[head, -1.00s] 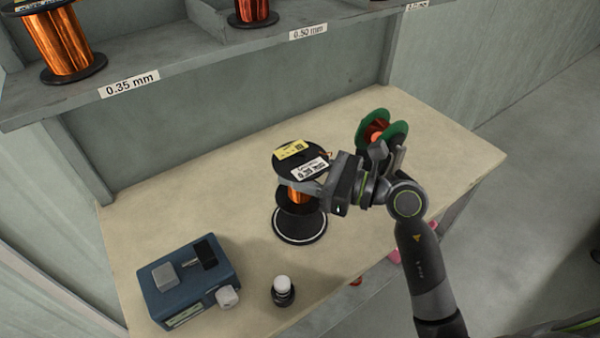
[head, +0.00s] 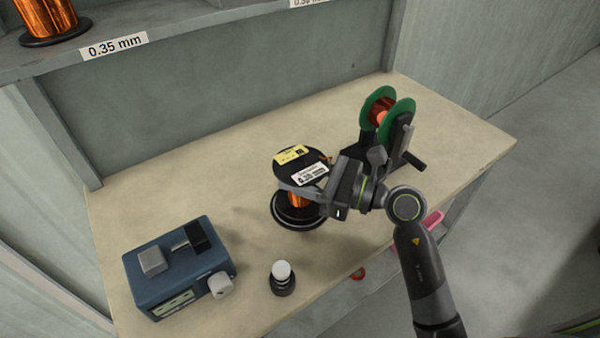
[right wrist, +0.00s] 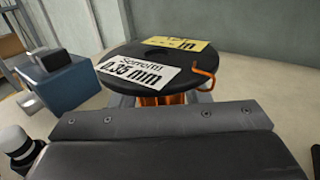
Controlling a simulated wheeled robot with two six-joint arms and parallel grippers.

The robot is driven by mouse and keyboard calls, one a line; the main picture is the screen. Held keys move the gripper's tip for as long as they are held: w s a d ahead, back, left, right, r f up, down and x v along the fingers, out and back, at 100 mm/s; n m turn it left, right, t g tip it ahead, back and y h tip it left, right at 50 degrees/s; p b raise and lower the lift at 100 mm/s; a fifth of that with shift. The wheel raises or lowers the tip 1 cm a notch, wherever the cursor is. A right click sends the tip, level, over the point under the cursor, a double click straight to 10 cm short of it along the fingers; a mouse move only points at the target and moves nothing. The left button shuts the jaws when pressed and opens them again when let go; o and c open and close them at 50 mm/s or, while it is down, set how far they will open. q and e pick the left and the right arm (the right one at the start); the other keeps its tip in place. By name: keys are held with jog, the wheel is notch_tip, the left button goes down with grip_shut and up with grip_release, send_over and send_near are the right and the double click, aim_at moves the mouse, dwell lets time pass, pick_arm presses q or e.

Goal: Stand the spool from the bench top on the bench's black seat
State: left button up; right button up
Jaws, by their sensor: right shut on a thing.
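The spool (head: 284,170) has black flanges, copper wire and a yellow and a white label on top; it also shows in the right wrist view (right wrist: 138,55), where the white label reads 0.35 mm. It is upright. My right gripper (head: 304,190) is shut on the spool below its top flange. The black seat (head: 297,227), a round disc with a pale ring, is directly under the spool. The spool's lower end is at the seat, but I cannot tell whether it bears fully on it. My left gripper is not in view.
A winder with green flanges (head: 396,120) and a side crank stands right of the spool. A blue box (head: 178,290) with a white knob and a small black post with a white top (head: 282,278) stand at the front left. The back left bench top (head: 170,185) is clear.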

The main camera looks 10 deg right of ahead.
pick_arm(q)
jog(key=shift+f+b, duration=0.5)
pick_arm(e)
jog(key=shift+f, duration=0.55)
jog(key=o, duration=1.2)
jog(key=shift+o, duration=0.2)
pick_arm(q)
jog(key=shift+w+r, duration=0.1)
pick_arm(e)
jog(key=b+v, duration=0.1)
jog(key=v, duration=0.8)
jog(key=shift+f, duration=0.1)
jog(key=b+v, duration=0.1)
jog(key=v, duration=0.3)
jog(key=shift+s+d, duration=0.2)
jog(key=shift+s, duration=0.05)
jog(key=shift+s+d, duration=0.4)
jog(key=shift+d, duration=0.2)
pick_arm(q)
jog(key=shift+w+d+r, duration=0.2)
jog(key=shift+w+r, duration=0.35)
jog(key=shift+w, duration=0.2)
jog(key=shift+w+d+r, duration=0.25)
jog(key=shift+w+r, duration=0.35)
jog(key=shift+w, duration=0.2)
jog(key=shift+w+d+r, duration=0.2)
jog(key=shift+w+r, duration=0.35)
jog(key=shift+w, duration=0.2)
pick_arm(e)
jog(key=shift+v, duration=1.15)
